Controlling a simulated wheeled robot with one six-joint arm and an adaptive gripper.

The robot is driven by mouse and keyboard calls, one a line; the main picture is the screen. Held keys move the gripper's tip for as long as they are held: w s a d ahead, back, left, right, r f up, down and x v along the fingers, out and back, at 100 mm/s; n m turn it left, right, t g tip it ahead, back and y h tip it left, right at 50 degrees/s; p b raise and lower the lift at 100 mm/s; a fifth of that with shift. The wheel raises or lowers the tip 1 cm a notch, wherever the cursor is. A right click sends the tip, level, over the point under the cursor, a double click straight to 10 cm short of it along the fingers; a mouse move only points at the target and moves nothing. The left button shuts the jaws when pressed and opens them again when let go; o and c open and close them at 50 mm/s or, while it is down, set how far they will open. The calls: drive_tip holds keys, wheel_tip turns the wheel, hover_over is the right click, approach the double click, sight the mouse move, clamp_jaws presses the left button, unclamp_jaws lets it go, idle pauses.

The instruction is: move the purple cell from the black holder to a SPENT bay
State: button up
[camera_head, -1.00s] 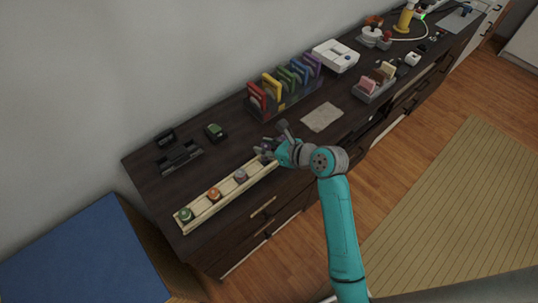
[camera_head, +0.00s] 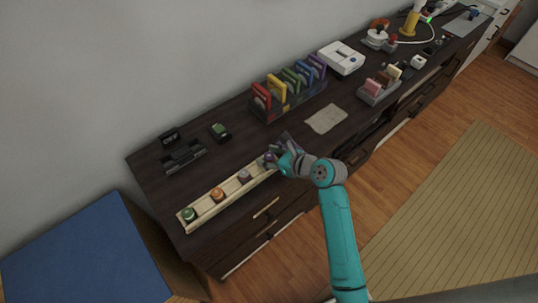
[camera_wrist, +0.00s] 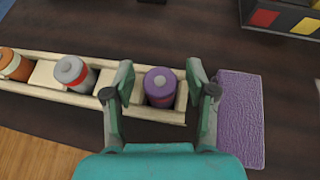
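The purple cell (camera_wrist: 160,88) stands upright in the end bay of the long cream tray (camera_wrist: 80,97), between the two fingers of my gripper (camera_wrist: 160,92). A gap shows on each side of it, so my gripper is open around it. In the head view my gripper (camera_head: 277,152) is over the right end of the cream tray (camera_head: 205,211) and largely hides that bay. A black holder (camera_head: 182,157) lies at the left of the dark cabinet top, with no purple cell visible in it. I cannot read any SPENT label.
The tray also holds green (camera_head: 189,214), orange (camera_head: 217,195) and grey-topped red (camera_wrist: 75,73) cells. A purple textured pad (camera_wrist: 243,118) lies close right of my gripper. A small green-topped device (camera_head: 220,131) and a colourful rack (camera_head: 290,95) stand behind.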

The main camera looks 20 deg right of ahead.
drive_tip(key=shift+r, duration=0.1)
drive_tip(key=shift+s+d+r, duration=0.1)
drive_tip(key=shift+s, duration=0.05)
drive_tip(key=v, duration=1.1)
drive_tip(key=shift+s+r, duration=0.2)
drive_tip(key=shift+s, duration=0.1)
drive_tip(key=shift+d+f, duration=0.1)
drive_tip(key=s+a+f+n+t+h, duration=0.1)
drive_tip(key=s+a+f+n+h, duration=0.2)
drive_tip(key=s+n, duration=0.45)
drive_tip(key=s+a+f+n+h, duration=0.1)
drive_tip(key=s+f+n+h, duration=0.3)
drive_tip(key=s, duration=0.6)
drive_tip(key=s+r+n+t, duration=0.1)
drive_tip(key=s+r+n, duration=0.3)
drive_tip(key=s+n, duration=0.4)
drive_tip(key=s+a+r+n+t+y, duration=0.1)
drive_tip(key=s+r+n+t, duration=0.1)
drive_tip(key=s+r+n, duration=0.3)
drive_tip(key=s+n, duration=0.3)
drive_tip(key=n, duration=0.2)
drive_tip(key=shift+s+r+n, duration=0.2)
drive_tip(key=shift+s+n, duration=0.05)
drive_tip(key=shift+n, duration=0.1)
